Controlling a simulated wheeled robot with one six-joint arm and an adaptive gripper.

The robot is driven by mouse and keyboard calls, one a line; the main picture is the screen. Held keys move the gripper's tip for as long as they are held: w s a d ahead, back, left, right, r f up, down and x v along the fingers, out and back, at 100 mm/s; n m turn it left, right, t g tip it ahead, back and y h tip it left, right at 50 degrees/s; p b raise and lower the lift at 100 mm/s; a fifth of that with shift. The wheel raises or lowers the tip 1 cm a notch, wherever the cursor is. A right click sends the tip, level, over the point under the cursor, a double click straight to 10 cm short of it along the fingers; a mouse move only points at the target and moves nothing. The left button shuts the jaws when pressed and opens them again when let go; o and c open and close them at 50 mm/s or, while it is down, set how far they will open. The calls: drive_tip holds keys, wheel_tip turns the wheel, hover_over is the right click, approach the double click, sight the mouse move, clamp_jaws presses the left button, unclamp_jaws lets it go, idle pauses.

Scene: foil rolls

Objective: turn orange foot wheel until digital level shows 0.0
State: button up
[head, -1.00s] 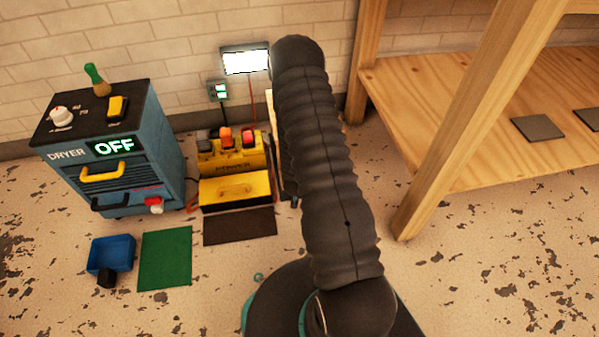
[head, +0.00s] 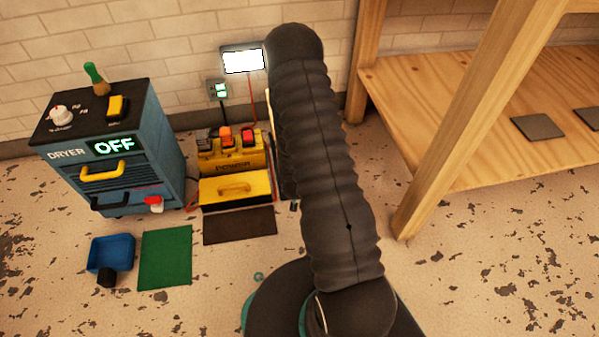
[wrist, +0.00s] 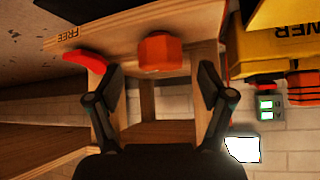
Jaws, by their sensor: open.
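An orange faceted knob (wrist: 160,52), which looks like the foot wheel, sits at the edge of a wooden piece (wrist: 205,30) in the wrist view. My gripper (wrist: 161,82) is open, its two dark fingers spread to either side and just short of the orange knob, not touching it as far as I can tell. A red piece (wrist: 85,59) lies left of the knob, by the word FREE. No digital level reading is legible. My arm hides the gripper and the wheel in the head view.
A yellow power unit (head: 233,157) stands left of my arm, beside a blue dryer (head: 160,140) reading OFF. A lit white panel (head: 243,61) and a small green-lit box (head: 217,90) are at the wall. A wooden shelf (head: 450,120) stands right.

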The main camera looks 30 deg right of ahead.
drive_tip(key=v, duration=0.8)
drive_tip(key=shift+f, duration=0.1)
drive_tip(key=s+a+f+n+g+y, duration=0.15)
drive_tip(key=s+a+g+y, duration=0.25)
drive_tip(key=s+a+g, duration=0.4)
drive_tip(key=s+a+r+n+t+p, duration=0.1)
drive_tip(key=s+r+t+p, duration=0.1)
drive_tip(key=r, duration=1.4)
drive_tip(key=s+a+r+n+t+p, duration=0.1)
drive_tip(key=s+r+p, duration=0.3)
drive_tip(key=r, duration=1.3)
drive_tip(key=s+a+r+n+t+p, duration=0.2)
drive_tip(key=s+r, duration=0.4)
drive_tip(key=r, duration=1.1)
drive_tip(key=shift+s+r+n+t+p, duration=0.2)
drive_tip(key=shift+n+t+p, duration=0.2)
drive_tip(key=shift+n+p, duration=0.4)
drive_tip(key=shift+a, duration=0.1)
